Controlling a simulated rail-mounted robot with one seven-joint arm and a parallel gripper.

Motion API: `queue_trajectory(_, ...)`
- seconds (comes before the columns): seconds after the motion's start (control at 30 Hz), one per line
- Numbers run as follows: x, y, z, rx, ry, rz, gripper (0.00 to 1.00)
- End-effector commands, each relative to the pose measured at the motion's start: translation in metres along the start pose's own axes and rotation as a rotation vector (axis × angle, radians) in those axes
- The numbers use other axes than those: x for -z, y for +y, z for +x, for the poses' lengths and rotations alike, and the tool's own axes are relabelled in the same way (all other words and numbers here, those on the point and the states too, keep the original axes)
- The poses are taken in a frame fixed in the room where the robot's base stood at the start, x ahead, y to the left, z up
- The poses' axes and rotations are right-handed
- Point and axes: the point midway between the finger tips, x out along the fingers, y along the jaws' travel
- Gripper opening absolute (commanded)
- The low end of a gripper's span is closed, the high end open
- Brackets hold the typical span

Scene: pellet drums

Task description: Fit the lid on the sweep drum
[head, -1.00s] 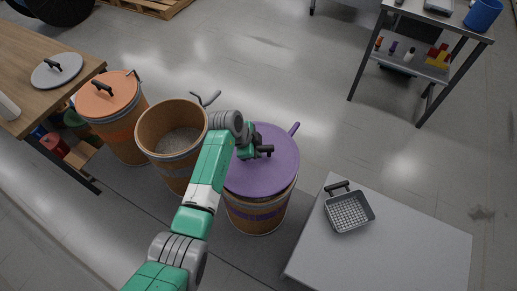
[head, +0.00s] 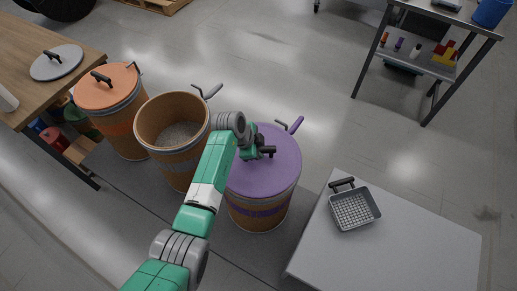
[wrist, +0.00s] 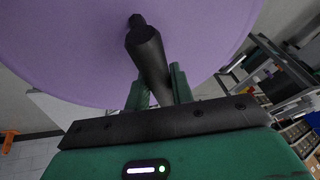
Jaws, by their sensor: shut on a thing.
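A purple lid (head: 270,180) with a black bar handle (head: 266,151) and a purple tab (head: 296,125) covers the top of a brown drum with a purple band (head: 259,213). My gripper (head: 256,151) is over the lid and shut on its handle. In the wrist view the two green fingers (wrist: 160,90) sit on either side of the black handle (wrist: 150,62), under the purple lid surface (wrist: 75,50). Whether the lid is seated on the rim or slightly above it, I cannot tell. A small grey crank (head: 281,125) shows beside the tab.
An open drum (head: 172,162) with grey pellets and a crank stands left of the purple one. Beyond it is an orange-lidded drum (head: 120,125). A grey lid (head: 62,66) lies on the wooden bench (head: 18,62). A grey table (head: 410,245) holds a mesh basket (head: 353,209).

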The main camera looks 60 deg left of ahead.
Motion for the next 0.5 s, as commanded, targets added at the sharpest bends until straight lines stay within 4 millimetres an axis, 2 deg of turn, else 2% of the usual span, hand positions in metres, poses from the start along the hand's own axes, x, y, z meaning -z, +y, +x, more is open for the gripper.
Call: queue_trajectory(0.5,-0.0014,-0.0001,0.0026,0.001,0.001,0.000,0.00)
